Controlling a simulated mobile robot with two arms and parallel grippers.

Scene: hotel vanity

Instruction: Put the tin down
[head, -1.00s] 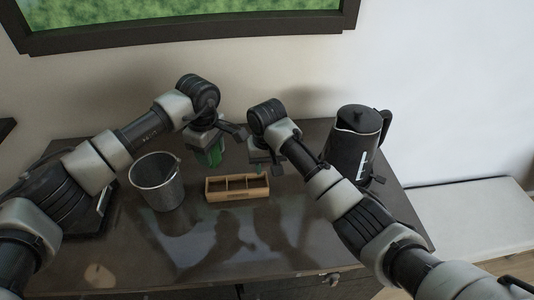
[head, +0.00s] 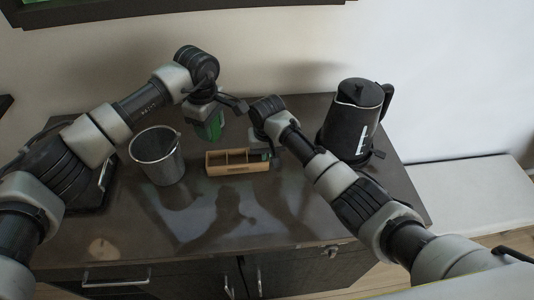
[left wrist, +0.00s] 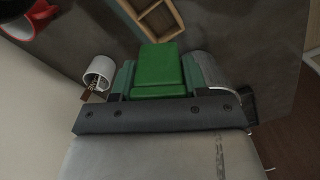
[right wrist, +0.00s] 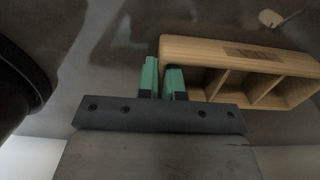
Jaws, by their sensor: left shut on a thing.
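My left gripper (left wrist: 160,85) is shut on a green tin (left wrist: 160,68). In the head view the tin (head: 209,127) is under my left gripper (head: 205,112), behind the wooden box; I cannot tell whether it touches the counter. My right gripper (right wrist: 162,78) has a narrow gap between its green fingertips. It is at one end of the wooden three-compartment box (right wrist: 240,53), with its fingers close to the end wall. In the head view the box (head: 236,169) stands on the dark counter (head: 240,240), and my right gripper (head: 262,145) partly hides its right end.
A metal bucket (head: 157,158) stands left of the box. A black kettle (head: 350,120) stands at the right. The left wrist view shows a white cup (left wrist: 99,68) and part of a red thing (left wrist: 22,27). The counter's front is clear.

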